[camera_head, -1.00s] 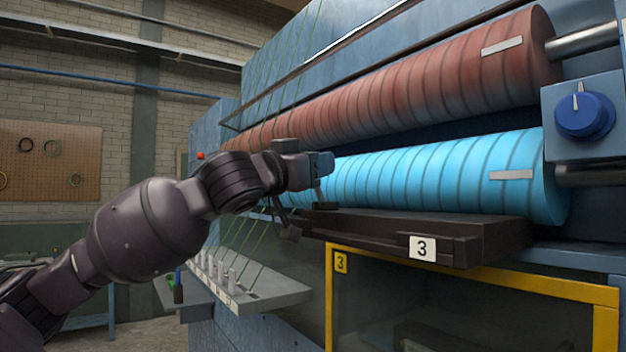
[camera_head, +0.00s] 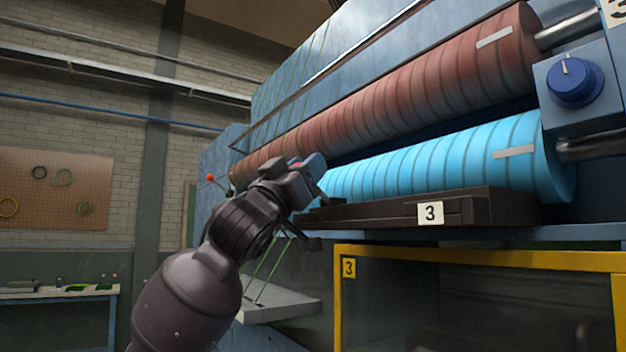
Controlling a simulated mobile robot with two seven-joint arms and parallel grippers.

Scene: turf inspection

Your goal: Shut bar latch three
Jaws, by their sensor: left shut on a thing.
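Bar latch three, a long dark bar (camera_head: 380,212) with a white "3" label (camera_head: 430,213), lies along the underside of the bright blue ribbed roller (camera_head: 440,160). My right gripper is not in view.
A red-brown ribbed roller (camera_head: 400,105) runs above the blue one. A blue knob (camera_head: 573,82) is at the upper right. A grey shelf (camera_head: 285,305) juts out behind my left arm. A workbench (camera_head: 60,293) stands at the far left.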

